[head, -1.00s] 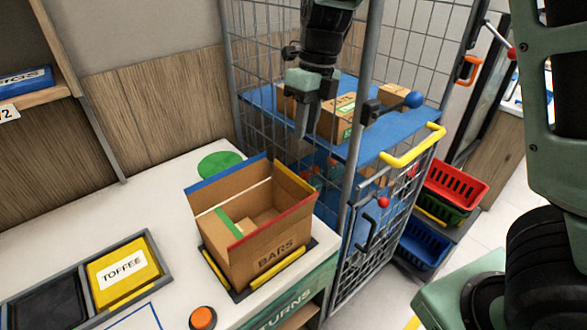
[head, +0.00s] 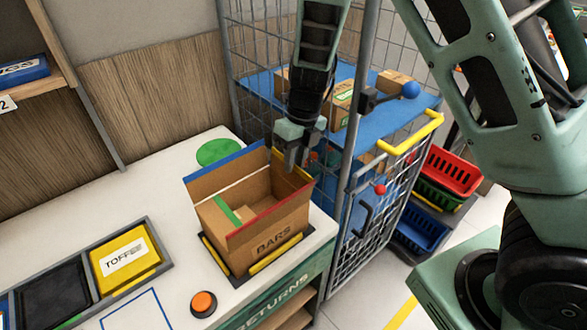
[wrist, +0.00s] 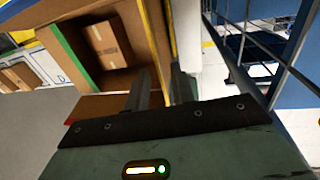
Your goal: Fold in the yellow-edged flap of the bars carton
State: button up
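The open bars carton (head: 265,223) stands on the counter. Its yellow-edged flap (head: 306,179) stands up on the right side, partly hidden by my gripper (head: 290,160). My gripper points down at that flap, with its two fingers apart and nothing clearly held. In the wrist view my gripper (wrist: 160,88) has the flap's yellow edge (wrist: 169,25) running toward the gap between the fingers; I cannot tell if they touch it. The green-edged flap (head: 227,215) is low inside the carton. The blue-edged flap stands at the back, the red-edged one at the front.
A wire cage trolley (head: 350,190) with a blue shelf and cartons stands close to the right of the carton. A yellow toffee box (head: 125,262) and an orange button (head: 203,303) are at the front left. A green disc (head: 219,152) lies behind the carton.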

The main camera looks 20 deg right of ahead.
aim_at(294, 171)
jog(key=shift+s+a+f, duration=0.1)
jog(key=shift+a+f, duration=0.05)
jog(key=shift+f, duration=0.7)
jog(key=shift+a+f, duration=0.1)
jog(key=shift+f, duration=0.75)
grip_shut()
jog(key=shift+a+r+p, duration=0.1)
jog(key=shift+r+p, duration=0.05)
jog(key=shift+p, duration=0.4)
